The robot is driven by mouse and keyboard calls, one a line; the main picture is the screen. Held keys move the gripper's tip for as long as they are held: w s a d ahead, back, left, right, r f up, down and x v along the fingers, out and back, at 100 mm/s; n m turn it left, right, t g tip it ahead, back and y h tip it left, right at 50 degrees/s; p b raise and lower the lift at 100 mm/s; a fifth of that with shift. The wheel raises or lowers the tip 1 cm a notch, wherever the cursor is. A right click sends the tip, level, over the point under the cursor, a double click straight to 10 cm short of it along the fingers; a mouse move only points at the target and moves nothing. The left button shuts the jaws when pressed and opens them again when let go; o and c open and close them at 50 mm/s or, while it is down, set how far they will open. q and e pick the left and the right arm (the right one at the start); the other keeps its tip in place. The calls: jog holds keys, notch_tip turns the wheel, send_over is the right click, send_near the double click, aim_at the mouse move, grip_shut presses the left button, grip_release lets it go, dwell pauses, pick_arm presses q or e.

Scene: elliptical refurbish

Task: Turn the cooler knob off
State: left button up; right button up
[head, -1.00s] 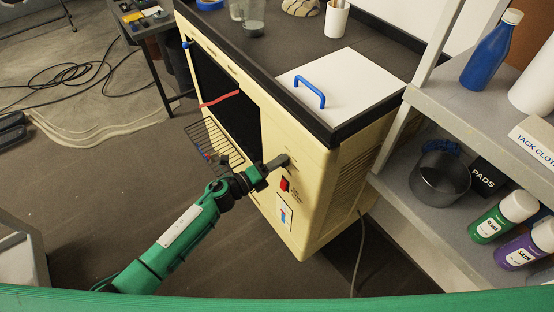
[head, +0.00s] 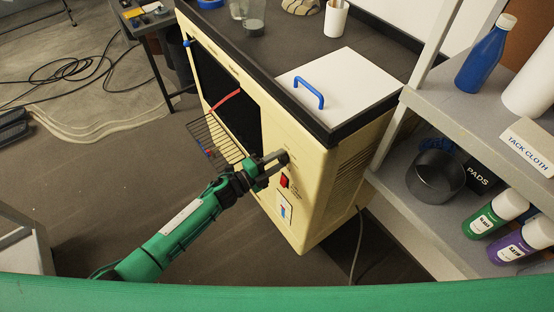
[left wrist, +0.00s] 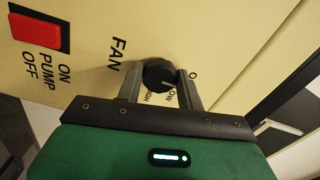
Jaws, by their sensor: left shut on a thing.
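The cooler (head: 310,185) is a cream cabinet with a dark top and an open dark front. Its black round knob (left wrist: 158,75) sits beside the word FAN on the control panel in the left wrist view. My left gripper (left wrist: 160,85) has its two fingers on either side of the knob and is shut on it. In the head view the left gripper (head: 274,163) reaches the panel above the red switch, and the knob is mostly hidden. The knob's pointer line faces the lettering around it, which the fingers partly cover. My right gripper is not in view.
A red pump switch (left wrist: 37,33) is close to the knob, with a small label (head: 285,209) below it. A wire rack (head: 212,140) juts from the cooler's open front.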

pick_arm(q)
jog(key=shift+w+a, duration=0.1)
dwell(0.3)
jog(key=o, duration=1)
jog(key=shift+b+v, duration=1.35)
jog(key=shift+v, duration=5.55)
